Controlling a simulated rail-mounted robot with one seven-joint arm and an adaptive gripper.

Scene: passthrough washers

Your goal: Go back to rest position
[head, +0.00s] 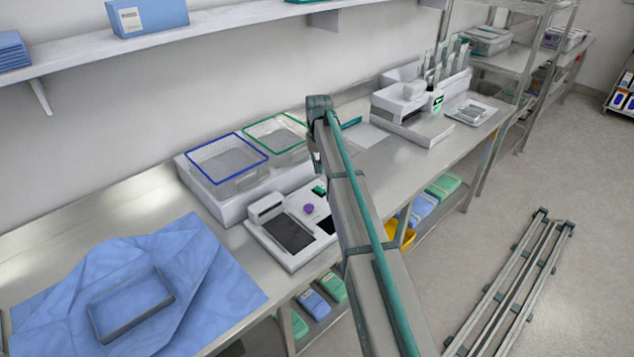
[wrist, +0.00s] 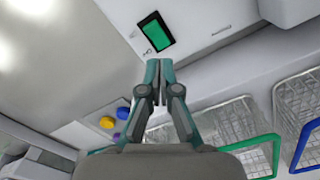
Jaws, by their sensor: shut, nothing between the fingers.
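My gripper (wrist: 159,70) is shut with its teal fingertips together and nothing between them in the wrist view. In the head view, my arm reaches up over the bench and its wrist end is near the wire baskets; the fingertips are hard to make out there. The task names no separate object.
A blue-rimmed basket (head: 204,149) and a green-rimmed basket (head: 256,124) stand on the bench. A white device (head: 266,230) with a purple knob (head: 309,209) is in front. Blue wrap (head: 215,283) lies at left.

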